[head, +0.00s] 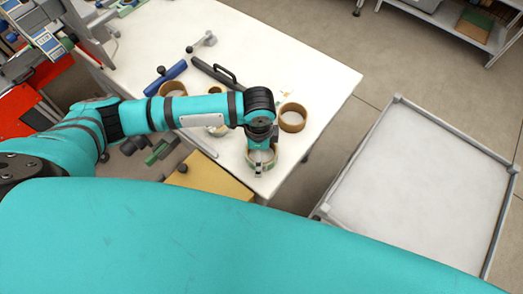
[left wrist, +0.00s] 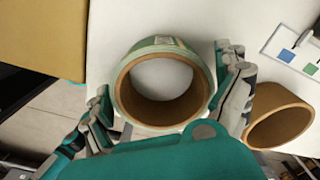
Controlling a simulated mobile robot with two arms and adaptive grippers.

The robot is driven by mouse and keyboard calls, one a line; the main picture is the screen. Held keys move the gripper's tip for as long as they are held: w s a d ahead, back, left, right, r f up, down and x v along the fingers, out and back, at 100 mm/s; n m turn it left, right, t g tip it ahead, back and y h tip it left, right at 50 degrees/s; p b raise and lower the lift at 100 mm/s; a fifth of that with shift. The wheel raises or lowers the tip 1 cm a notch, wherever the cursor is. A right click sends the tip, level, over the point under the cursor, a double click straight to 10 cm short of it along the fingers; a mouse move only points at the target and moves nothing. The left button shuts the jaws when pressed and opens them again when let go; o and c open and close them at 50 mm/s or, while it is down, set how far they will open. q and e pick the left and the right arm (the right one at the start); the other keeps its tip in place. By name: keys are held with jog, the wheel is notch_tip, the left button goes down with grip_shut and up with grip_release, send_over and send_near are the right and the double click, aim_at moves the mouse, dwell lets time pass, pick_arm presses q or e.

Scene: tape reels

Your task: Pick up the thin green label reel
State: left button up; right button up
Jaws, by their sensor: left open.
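The thin green label reel (left wrist: 124,98) lies flat on the white table, with a green outer edge and a brown cardboard inner ring. In the head view the reel (head: 275,158) sits near the table's front corner, partly hidden by my left gripper (head: 260,166). In the left wrist view my left gripper (left wrist: 166,84) is open, one finger on either side of the reel. I cannot tell whether the fingers touch it. My right gripper is not in view.
A brown reel (head: 292,118) stands close by on the right; it also shows in the left wrist view (left wrist: 278,116). Another brown reel (head: 172,88), a blue tool (head: 166,78) and a black-handled tool (head: 215,74) lie farther back. A yellow-brown board (head: 208,178) borders the table. A grey-white cart (head: 420,190) stands right.

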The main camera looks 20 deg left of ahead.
pick_arm(q)
jog(key=c, duration=0.9)
jog(key=shift+c, duration=0.2)
jog(key=shift+r, duration=0.1)
